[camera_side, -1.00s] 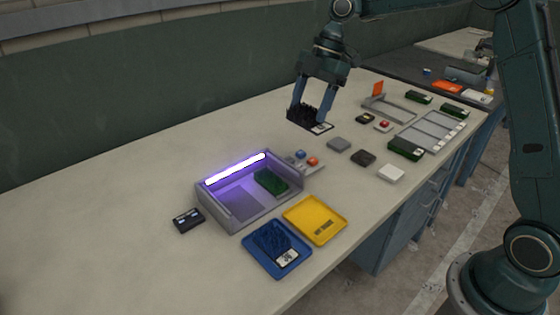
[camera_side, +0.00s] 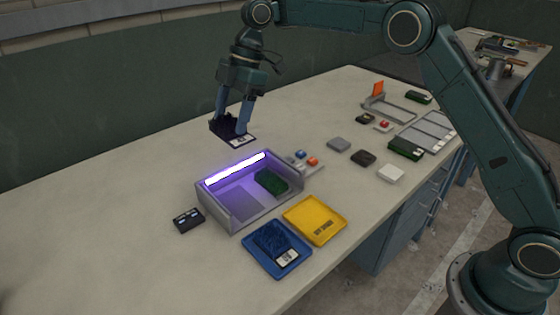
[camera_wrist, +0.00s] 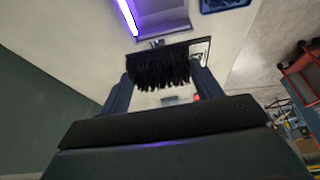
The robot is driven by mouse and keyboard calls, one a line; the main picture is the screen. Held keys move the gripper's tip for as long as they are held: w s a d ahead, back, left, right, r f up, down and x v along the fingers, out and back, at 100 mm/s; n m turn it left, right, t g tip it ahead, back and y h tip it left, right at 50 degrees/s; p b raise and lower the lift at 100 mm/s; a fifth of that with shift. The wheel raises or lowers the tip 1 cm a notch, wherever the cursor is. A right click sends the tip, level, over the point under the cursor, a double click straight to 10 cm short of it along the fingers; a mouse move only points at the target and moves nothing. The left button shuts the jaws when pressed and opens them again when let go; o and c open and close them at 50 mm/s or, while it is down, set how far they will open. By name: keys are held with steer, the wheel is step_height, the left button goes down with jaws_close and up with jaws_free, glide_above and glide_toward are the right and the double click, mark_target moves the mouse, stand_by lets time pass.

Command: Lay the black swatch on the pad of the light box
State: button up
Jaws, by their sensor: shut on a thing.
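My gripper (camera_side: 232,122) is shut on the black swatch (camera_side: 221,127), a dark tufted piece with a white label end. It holds the swatch in the air above and behind the light box (camera_side: 233,222). In the wrist view the swatch (camera_wrist: 160,70) hangs between the two fingers, with its black fibres showing. The light box is a grey open tray with a glowing violet tube (camera_side: 236,169) along its back. A green swatch (camera_side: 271,182) lies inside it at the right. The bare pad (camera_side: 236,202) shows on the left of its floor.
A blue tray (camera_side: 251,262) with a blue swatch and a yellow tray (camera_side: 314,217) stand in front of the light box. A small black meter (camera_side: 188,220) sits at its left. A button box (camera_side: 305,163) is at its right. Several small blocks and a grey rack (camera_side: 428,132) are farther right.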

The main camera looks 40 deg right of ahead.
steer(key=shift+f, duration=0.15)
step_height(320, 180, down, 16)
steer(key=shift+r, duration=0.25)
stand_by(0.4)
steer(key=shift+f, duration=2.1)
steer(key=shift+f, duration=0.2)
steer(key=o, duration=0.7)
steer(key=shift+c, duration=0.2)
steer(key=shift+r, duration=0.1)
